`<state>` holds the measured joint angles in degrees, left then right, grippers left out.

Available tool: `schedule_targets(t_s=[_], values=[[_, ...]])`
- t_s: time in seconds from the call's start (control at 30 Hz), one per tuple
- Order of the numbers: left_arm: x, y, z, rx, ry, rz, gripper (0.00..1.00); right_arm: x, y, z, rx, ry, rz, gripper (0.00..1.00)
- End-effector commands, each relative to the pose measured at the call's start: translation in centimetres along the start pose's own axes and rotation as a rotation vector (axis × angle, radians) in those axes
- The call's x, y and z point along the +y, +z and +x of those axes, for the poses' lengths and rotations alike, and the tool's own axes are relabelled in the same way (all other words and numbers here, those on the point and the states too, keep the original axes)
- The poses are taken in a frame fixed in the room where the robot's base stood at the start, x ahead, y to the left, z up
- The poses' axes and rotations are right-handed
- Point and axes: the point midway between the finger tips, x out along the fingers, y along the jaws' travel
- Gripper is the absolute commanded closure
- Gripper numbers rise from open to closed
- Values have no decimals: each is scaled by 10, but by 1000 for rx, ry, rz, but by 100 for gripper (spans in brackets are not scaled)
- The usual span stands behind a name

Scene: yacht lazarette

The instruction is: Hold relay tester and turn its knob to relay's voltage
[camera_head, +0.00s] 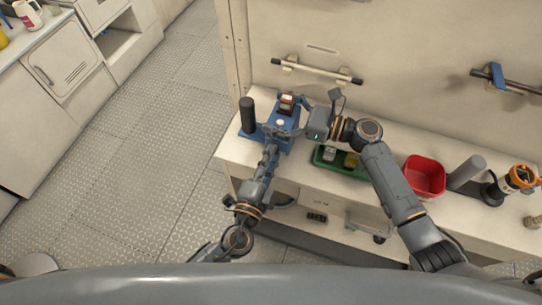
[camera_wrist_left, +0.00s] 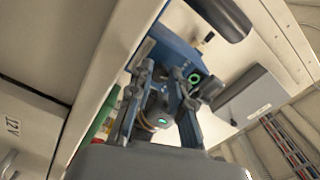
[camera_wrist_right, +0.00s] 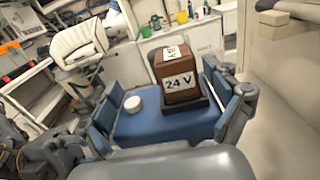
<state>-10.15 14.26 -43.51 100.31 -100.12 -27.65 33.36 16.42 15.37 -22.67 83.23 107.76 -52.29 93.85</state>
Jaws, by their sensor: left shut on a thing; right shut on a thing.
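The blue relay tester (camera_head: 287,123) is at the left end of the bench. A brown relay labelled 24 V (camera_wrist_right: 178,82) sits in a dark socket on it.
A black cylinder (camera_head: 247,113) stands just left of the tester. A green tray (camera_head: 326,163) with small blocks, a red bin (camera_head: 424,176) and a grey cylinder (camera_head: 467,170) stand further right. A wall rail (camera_head: 316,70) is behind the bench.

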Motion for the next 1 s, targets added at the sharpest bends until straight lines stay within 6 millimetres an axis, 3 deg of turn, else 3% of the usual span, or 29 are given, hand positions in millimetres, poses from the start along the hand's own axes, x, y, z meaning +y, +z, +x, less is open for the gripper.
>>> schedule_targets(t_s=[1.0], values=[[0, -2, -1, 4, 2, 924, 100, 0, 0, 0, 0, -1, 0, 55]])
